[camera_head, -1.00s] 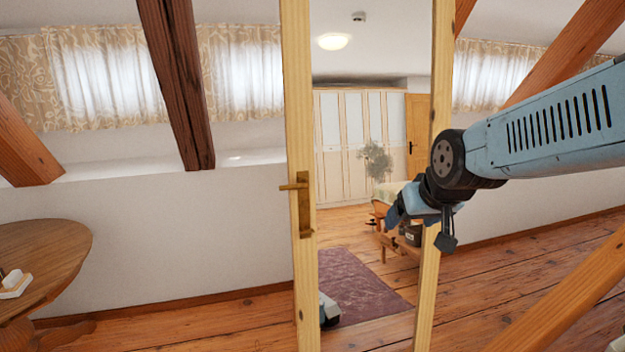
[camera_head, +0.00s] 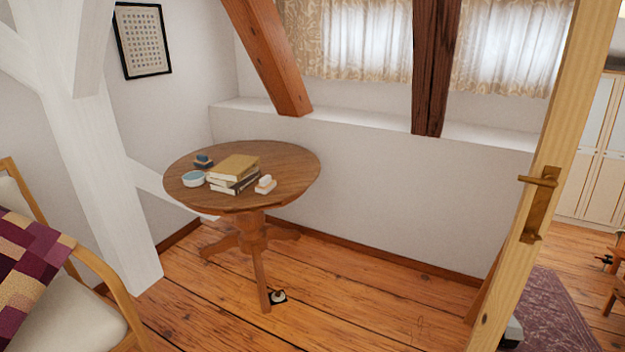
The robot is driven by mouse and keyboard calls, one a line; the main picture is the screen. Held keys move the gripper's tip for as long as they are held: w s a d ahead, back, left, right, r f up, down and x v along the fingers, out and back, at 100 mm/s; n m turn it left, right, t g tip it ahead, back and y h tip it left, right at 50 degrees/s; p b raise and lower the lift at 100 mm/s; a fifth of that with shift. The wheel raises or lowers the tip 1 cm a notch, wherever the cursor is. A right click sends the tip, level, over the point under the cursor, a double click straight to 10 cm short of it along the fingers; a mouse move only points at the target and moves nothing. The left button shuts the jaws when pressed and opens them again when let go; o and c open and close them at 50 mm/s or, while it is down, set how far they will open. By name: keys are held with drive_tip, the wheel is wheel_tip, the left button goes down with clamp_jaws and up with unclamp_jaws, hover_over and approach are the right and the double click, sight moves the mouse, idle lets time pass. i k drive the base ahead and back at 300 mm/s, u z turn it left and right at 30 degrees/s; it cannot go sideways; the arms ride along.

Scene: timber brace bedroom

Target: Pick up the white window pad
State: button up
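A small white pad-like thing (camera_head: 265,185) lies on the round wooden table (camera_head: 290,160), near its front edge and just right of a stack of books. It looks like the white window pad, with a smaller raised white part on top. My gripper and arm are outside the view, so whether the gripper is open or shut is hidden.
Books (camera_head: 234,172) and a pale blue round dish (camera_head: 193,179) share the table. A small black-and-white item (camera_head: 277,297) lies on the floor by the table's foot. A chair (camera_head: 75,310) and white post stand left; a wooden door frame (camera_head: 520,210) stands right.

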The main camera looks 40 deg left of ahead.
sight(267, 184)
drive_tip(key=z, duration=1.2)
drive_tip(key=i, duration=0.1)
drive_tip(key=u, duration=3.1)
drive_tip(key=k, duration=0.7)
drive_tip(key=u, duration=0.25)
drive_tip(key=i, duration=0.7)
drive_tip(key=z, duration=0.15)
